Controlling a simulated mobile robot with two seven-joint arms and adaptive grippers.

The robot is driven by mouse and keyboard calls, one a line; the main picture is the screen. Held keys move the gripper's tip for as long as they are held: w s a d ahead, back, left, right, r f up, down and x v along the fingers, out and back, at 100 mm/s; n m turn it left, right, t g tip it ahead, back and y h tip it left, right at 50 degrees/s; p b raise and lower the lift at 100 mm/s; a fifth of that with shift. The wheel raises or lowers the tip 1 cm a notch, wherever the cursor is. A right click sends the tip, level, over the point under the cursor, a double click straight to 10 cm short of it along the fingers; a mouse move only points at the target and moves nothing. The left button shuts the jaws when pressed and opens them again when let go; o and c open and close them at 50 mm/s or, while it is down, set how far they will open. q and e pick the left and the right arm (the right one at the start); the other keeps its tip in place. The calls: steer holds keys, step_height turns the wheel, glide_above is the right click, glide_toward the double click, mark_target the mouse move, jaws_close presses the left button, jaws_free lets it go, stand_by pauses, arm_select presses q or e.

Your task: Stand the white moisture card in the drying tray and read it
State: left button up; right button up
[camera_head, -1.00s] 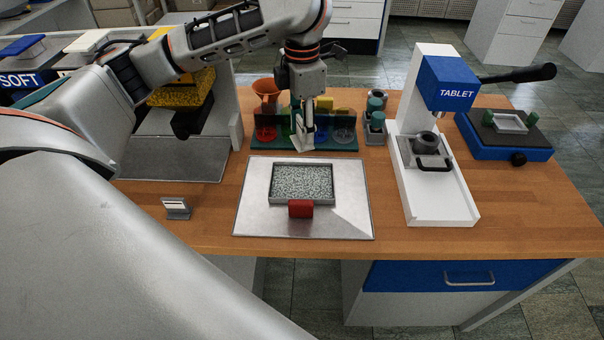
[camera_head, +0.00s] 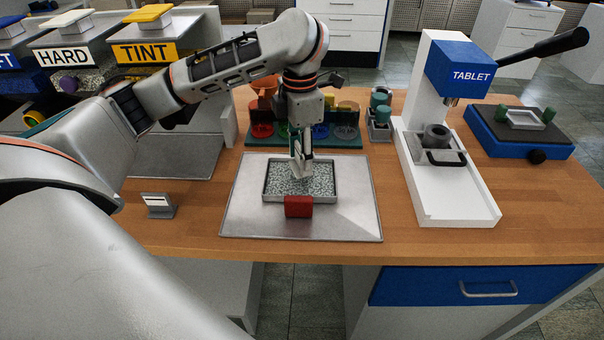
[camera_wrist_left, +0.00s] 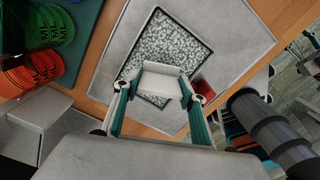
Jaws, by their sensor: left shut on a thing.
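My left gripper (camera_head: 301,172) points down over the drying tray (camera_head: 326,198), a shallow grey tray filled with speckled granules, with a red block (camera_head: 298,207) at its front. In the left wrist view the left gripper (camera_wrist_left: 158,98) is shut on the white moisture card (camera_wrist_left: 165,84), which lies between its green-edged fingers. The granules (camera_wrist_left: 165,45) show behind the card. In the head view the card is mostly hidden by the fingers, and I cannot tell whether it touches the granules.
The tray sits on a metal sheet (camera_head: 348,222). A rack with coloured cups (camera_head: 345,141) stands just behind. A small grey stand (camera_head: 158,206) is at front left. The white tablet press (camera_head: 455,203) stands to the right. The wood between sheet and press is clear.

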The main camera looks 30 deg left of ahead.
arm_select(q)
steer(key=shift+f+b, duration=0.3)
steer(key=shift+f, duration=0.05)
step_height(320, 180, down, 3)
steer(key=b, duration=0.3)
steer(key=shift+f, duration=0.3)
steer(key=shift+r, duration=0.25)
steer(key=shift+f, duration=0.1)
steer(key=o, duration=0.9)
steer(key=shift+o, duration=0.2)
arm_select(e)
steer(key=shift+w+d+f, duration=0.15)
steer(key=shift+d+f, duration=0.05)
steer(key=shift+f, duration=0.45)
steer(key=shift+w+d+f, duration=0.15)
steer(key=shift+f, duration=0.45)
steer(key=shift+f, duration=0.1)
